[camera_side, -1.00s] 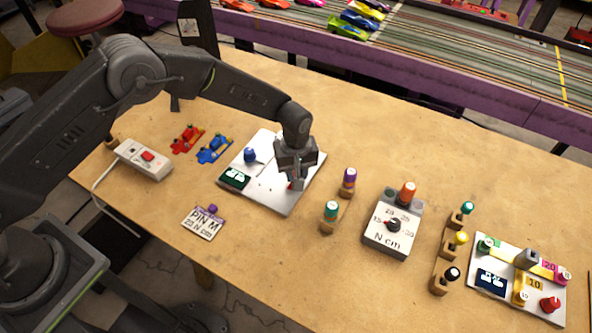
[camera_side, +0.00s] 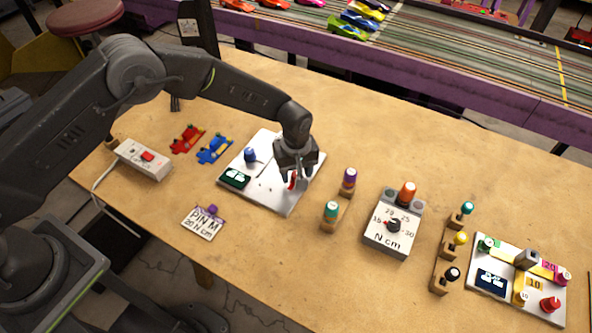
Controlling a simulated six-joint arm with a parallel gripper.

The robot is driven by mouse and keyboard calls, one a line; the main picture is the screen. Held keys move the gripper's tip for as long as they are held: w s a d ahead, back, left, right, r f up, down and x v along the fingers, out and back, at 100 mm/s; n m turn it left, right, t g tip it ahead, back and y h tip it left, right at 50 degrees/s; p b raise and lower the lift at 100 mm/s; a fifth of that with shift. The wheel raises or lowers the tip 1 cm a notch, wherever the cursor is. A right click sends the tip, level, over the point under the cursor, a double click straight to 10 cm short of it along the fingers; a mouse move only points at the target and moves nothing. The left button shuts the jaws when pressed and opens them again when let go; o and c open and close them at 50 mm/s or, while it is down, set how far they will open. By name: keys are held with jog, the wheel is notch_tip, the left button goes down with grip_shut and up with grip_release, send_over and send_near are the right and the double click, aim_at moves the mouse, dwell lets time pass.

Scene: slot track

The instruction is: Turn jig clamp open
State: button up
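The jig is a white plate (camera_side: 262,196) left of centre on the wooden table. It carries a blue knob (camera_side: 250,155) and a dark display (camera_side: 235,178) with white marks. A small red part (camera_side: 292,181), which looks like the clamp's handle, shows at the plate's right side. My gripper (camera_side: 294,183) points down over that side, with its fingers at the red part. The fingers hide most of the clamp. I cannot tell whether they grip the red part or only stand around it.
A label card (camera_side: 204,222) lies in front. Right of it stand bit holders (camera_side: 330,215), a torque dial box (camera_side: 392,232) and another white board (camera_side: 484,262). A purple-sided track runs behind.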

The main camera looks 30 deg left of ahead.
notch_tip(320, 180, up, 14)
dwell(0.6)
jog(key=shift+f, duration=0.1)
notch_tip(320, 180, up, 11)
jog(key=m+t, duration=0.1)
jog(key=m, duration=0.1)
send_over(296, 173)
jog(key=s+a, duration=0.4)
jog(key=a, duration=0.2)
jog(key=s+a+r+m+t, duration=0.2)
jog(key=s+a+r, duration=0.3)
jog(key=s+r, duration=0.2)
jog(key=s+a+r+m+t, duration=0.1)
jog(key=s+a+m, duration=0.4)
jog(key=s, duration=1.3)
jog(key=a+t, duration=0.1)
jog(key=a, duration=0.2)
jog(key=shift+s+t, duration=0.2)
jog(key=shift+t, duration=0.1)
